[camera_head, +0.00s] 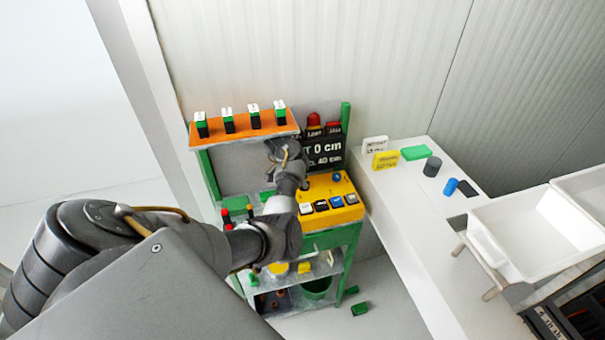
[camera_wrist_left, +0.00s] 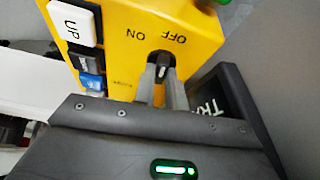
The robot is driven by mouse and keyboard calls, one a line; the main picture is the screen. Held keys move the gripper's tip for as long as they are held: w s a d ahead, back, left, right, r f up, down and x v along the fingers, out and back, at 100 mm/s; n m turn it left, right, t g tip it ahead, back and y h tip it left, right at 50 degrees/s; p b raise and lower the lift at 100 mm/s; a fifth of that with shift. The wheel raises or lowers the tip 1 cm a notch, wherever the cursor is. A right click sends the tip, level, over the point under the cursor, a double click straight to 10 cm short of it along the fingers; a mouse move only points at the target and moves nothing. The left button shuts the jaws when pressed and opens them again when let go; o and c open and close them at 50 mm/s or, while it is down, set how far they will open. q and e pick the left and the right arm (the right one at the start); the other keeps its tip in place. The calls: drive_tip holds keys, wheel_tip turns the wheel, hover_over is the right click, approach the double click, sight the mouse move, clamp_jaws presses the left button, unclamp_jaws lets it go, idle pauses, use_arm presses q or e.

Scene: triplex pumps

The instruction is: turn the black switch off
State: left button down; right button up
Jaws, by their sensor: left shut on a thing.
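The black switch (camera_wrist_left: 162,66) sits on the yellow control panel (camera_wrist_left: 120,50) in the left wrist view, below the upside-down labels ON and OFF. My left gripper (camera_wrist_left: 164,86) is shut on the switch, one finger on each side of it. I cannot tell clearly which label the switch points to. In the head view, my left arm reaches over the cart to the yellow panel (camera_head: 322,189), and the hand (camera_head: 288,160) hides the switch there. My right gripper is not in view.
A white UP button (camera_wrist_left: 75,24) and other buttons line the panel's edge. A black display (camera_head: 322,154) with 0 cm stands behind the panel, near red lamps (camera_head: 313,121). An orange shelf (camera_head: 245,134) holds several green-black blocks. A white table (camera_head: 400,200) stands right.

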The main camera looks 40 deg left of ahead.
use_arm(q)
drive_tip(key=c, duration=1.4)
unclamp_jaws()
drive_tip(key=shift+c, duration=0.2)
